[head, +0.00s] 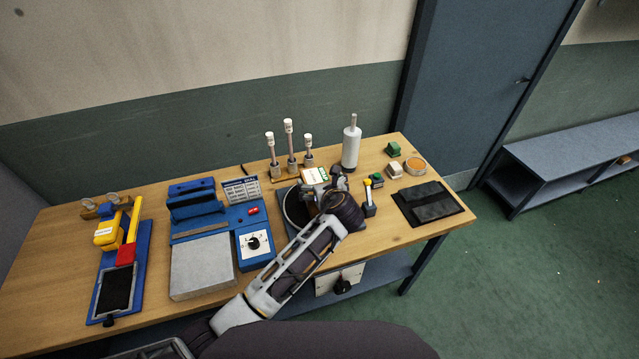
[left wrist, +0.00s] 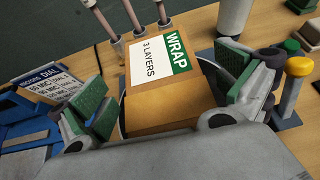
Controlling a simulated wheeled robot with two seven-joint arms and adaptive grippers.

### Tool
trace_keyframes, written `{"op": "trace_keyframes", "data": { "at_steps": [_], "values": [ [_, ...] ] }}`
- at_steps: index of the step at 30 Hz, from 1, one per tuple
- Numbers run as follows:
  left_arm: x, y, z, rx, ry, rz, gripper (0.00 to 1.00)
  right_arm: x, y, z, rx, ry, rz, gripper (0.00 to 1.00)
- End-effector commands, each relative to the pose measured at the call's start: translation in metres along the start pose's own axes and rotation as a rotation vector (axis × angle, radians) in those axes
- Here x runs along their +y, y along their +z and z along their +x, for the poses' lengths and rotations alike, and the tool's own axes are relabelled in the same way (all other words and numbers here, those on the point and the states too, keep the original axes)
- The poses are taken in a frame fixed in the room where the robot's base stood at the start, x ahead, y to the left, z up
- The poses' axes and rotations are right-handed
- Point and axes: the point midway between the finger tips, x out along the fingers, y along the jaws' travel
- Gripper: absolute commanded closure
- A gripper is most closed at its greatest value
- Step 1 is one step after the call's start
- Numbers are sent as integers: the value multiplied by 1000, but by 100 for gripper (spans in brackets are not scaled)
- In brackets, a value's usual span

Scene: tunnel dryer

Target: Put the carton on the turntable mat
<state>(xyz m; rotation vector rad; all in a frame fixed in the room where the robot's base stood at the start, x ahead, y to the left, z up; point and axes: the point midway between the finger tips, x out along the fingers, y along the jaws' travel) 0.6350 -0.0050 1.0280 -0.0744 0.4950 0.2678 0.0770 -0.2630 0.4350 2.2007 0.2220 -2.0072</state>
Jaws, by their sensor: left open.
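The carton (head: 314,175) is a brown box with a white and green label on top. In the left wrist view the carton (left wrist: 172,85) stands between the fingers, its label reading "WRAP 3 LAYERS". My left gripper (head: 326,184) is open around it; in the left wrist view the gripper (left wrist: 168,93) has a green pad on either side, with a gap at least on the left. The round turntable (head: 297,207) shows beneath the hand, mostly covered by my arm. The carton appears to be over it, but its underside is hidden, so contact is unclear. My right gripper is not in view.
Three white-capped posts (head: 290,150) and a white bottle (head: 351,147) stand behind the turntable. A yellow-topped peg (head: 369,197) and a black mat (head: 432,204) are to the right. A blue sealer machine (head: 209,234) and dial card (head: 240,190) are left.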

Motion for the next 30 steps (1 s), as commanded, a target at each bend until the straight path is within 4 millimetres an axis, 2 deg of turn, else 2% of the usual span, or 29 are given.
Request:
{"op": "trace_keyframes", "data": {
  "at_steps": [21,30],
  "values": [
    [0,-1,-87,0,-2,-1,0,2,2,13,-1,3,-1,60],
    [0,-1,-106,0,0,0,0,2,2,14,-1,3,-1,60]
  ]
}}
